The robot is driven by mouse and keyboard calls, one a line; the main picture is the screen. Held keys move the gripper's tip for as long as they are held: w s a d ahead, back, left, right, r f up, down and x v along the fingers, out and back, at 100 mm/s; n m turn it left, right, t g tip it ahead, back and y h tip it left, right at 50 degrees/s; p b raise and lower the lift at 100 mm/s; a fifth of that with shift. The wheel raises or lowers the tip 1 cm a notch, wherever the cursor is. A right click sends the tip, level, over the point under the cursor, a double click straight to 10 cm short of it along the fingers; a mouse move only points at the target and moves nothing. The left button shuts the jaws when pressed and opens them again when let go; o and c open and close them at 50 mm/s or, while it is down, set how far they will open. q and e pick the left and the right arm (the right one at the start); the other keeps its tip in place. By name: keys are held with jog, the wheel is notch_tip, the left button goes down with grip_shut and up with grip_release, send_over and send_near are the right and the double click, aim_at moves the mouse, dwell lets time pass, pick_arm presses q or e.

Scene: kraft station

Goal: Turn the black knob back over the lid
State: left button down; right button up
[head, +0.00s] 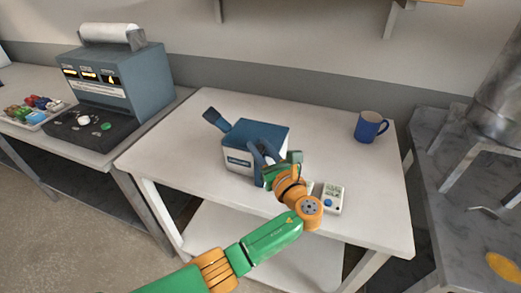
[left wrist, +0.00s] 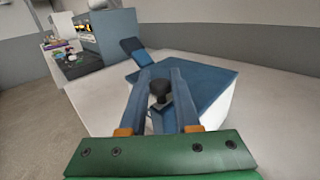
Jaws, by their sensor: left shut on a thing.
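A white box (head: 237,160) with a blue lid (head: 264,131) stands on the white table. The lid also shows in the left wrist view (left wrist: 207,80). The black knob (left wrist: 159,89) is between the two blue fingers of my left gripper (left wrist: 160,75), at the near side of the lid. My left gripper (head: 262,150) is shut on the knob, and its fingers hide the knob in the head view. My right gripper is not in view.
A blue flap-like part (head: 214,119) sticks out at the box's left. A blue mug (head: 368,128) stands at the back right of the table. A small white device (head: 332,199) with a blue button lies near the front edge, beside my left wrist. The table's left part is clear.

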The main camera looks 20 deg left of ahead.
aim_at(262, 150)
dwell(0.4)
pick_arm(q)
jog(key=c, duration=0.8)
grip_release()
jog(key=shift+o, duration=0.6)
jog(key=shift+w+a, duration=0.15)
jog(key=shift+f, duration=0.1)
jog(key=b+v, duration=0.1)
jog(key=v, duration=0.6)
